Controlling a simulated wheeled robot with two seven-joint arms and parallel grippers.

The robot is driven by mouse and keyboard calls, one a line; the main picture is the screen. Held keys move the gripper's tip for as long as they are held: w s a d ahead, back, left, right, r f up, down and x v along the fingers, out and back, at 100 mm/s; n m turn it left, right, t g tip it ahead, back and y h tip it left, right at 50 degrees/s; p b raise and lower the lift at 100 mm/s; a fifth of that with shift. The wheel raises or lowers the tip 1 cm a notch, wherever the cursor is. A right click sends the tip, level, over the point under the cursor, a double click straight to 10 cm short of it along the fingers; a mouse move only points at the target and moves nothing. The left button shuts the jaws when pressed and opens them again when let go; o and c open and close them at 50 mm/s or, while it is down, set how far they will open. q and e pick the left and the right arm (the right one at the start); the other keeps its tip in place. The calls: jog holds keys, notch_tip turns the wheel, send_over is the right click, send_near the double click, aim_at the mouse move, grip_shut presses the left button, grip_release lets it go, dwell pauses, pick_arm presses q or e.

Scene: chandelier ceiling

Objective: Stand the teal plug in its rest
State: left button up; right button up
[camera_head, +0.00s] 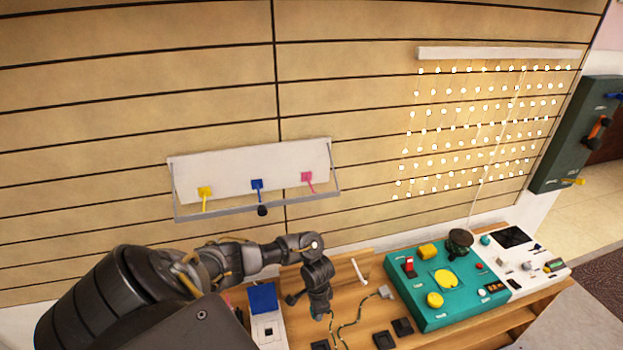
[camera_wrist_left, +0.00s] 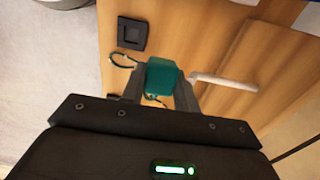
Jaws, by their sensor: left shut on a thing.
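The teal plug (camera_wrist_left: 161,75) is between the two fingers of my left gripper (camera_wrist_left: 159,88), which is shut on it. In the head view my left gripper (camera_head: 321,312) points down over the wooden bench (camera_head: 345,318), and only a little teal shows at its tip. A dark cable runs from the plug. A black square holder with a recess (camera_wrist_left: 132,33) lies on the wood, apart from the plug. The head view shows several black square pieces, one near the gripper (camera_head: 320,345) and two further right (camera_head: 383,341); I cannot tell which is the rest. My right gripper is not in view.
A white bar handle (camera_head: 358,271) stands close beside the gripper. A grey connector (camera_head: 385,292) lies on the bench. A teal control box (camera_head: 450,312) is to the right, a white box with a blue part (camera_head: 268,330) to the left. A white shelf hangs behind (camera_head: 250,170).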

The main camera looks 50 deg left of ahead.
pick_arm(q)
jog(key=w+d+f+b, duration=0.1)
jog(key=w+d+b, duration=0.1)
jog(key=w, duration=0.3)
jog(key=w+d+f+b, duration=0.1)
jog(key=w+d, duration=0.2)
jog(key=w, duration=0.2)
jog(key=shift+w+d+f+b, duration=0.25)
jog(key=shift+w+d+b, duration=0.1)
jog(key=shift+s+d+f+p, duration=0.15)
jog(key=shift+s+d+p, duration=0.35)
jog(key=shift+s+p, duration=0.55)
jog(key=shift+s+d+f+p, duration=0.15)
jog(key=shift+s+d+p, duration=0.4)
jog(key=shift+p, duration=0.8)
jog(key=shift+s+d+f+p, duration=0.15)
jog(key=shift+s+d+p, duration=0.3)
jog(key=shift+s+p, duration=0.6)
jog(key=shift+w, duration=0.15)
